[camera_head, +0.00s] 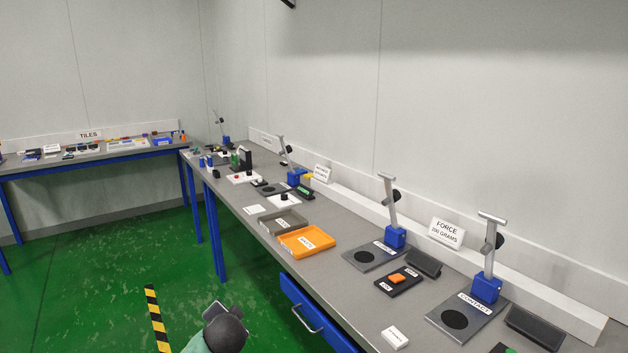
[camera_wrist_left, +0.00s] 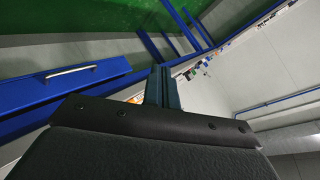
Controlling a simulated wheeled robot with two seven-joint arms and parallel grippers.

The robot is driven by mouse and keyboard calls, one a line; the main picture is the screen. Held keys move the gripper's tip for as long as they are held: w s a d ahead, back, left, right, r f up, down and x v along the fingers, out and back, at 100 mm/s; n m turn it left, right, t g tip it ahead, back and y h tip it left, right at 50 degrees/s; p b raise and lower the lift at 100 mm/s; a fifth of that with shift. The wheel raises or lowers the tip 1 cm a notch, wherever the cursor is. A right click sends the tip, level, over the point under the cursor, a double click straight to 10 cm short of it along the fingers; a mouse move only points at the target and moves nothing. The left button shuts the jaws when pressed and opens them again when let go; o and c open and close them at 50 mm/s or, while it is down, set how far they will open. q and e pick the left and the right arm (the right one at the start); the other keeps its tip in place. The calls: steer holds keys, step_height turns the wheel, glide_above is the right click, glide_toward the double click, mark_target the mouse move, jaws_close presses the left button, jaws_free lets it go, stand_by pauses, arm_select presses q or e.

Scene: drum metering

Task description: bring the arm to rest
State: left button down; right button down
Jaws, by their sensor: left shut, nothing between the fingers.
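My left gripper (camera_wrist_left: 163,88) shows in the left wrist view with its two fingers together and nothing between them. It points out over the green floor and the blue bench frame, touching nothing. In the head view a dark, rounded part of my arm (camera_head: 226,330) shows at the bottom edge, in front of the bench and clear of it. Its fingers cannot be made out there. My right gripper is in neither view.
The long grey bench (camera_head: 345,229) holds an orange tray (camera_head: 306,241), blue-based stands (camera_head: 396,237) and a FORCE sign (camera_head: 447,232). A blue drawer (camera_head: 318,318) with a handle is at its front. Another bench (camera_head: 90,158) stands far left. The green floor (camera_head: 110,270) between is open.

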arm_select(q)
steer(key=s+d+f+n+g+h, duration=0.1)
steer(key=s+f, duration=0.5)
steer(key=s, duration=0.9)
steer(key=s+d+f+n+g+h, duration=0.2)
steer(key=s+f+g, duration=0.3)
steer(key=s, duration=0.9)
steer(key=s+d+f+n+g+h, duration=0.1)
steer(key=s+d+f+n+g, duration=0.1)
steer(key=s+f, duration=0.6)
steer(key=s+d+g, duration=0.1)
steer(key=s, duration=0.6)
steer(key=shift+s+d+f+h, duration=0.15)
steer(key=shift+s+d+h, duration=0.15)
steer(key=shift+d, duration=0.05)
